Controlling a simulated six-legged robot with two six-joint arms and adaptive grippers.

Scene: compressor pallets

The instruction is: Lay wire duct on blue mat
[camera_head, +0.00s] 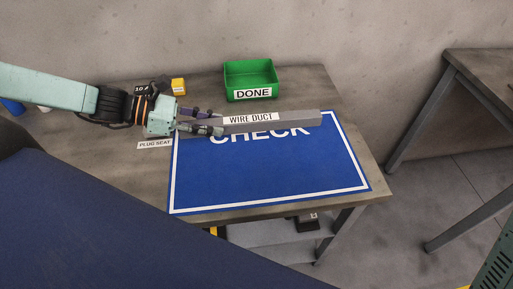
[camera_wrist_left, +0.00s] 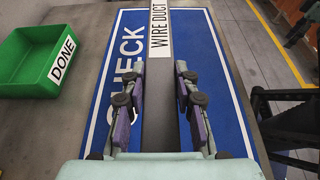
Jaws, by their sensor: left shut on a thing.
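The wire duct (camera_head: 290,121) is a long grey bar with a white "WIRE DUCT" label. It lies lengthwise across the far part of the blue mat (camera_head: 270,175) and covers part of the word "CHECK". My left gripper (camera_head: 221,122) is shut on the duct near its left end. In the left wrist view, the duct (camera_wrist_left: 160,125) runs between the two fingers (camera_wrist_left: 160,68) and points away over the mat (camera_wrist_left: 215,80). I cannot tell whether the duct touches the mat or is just above it. My right gripper is not in view.
A green "DONE" bin (camera_head: 250,80) stands behind the mat. A yellow item (camera_head: 178,86) and a "PLUG SEAT" label (camera_head: 154,144) are near my left arm. The near part of the mat is clear. Another table (camera_head: 480,65) stands at the right.

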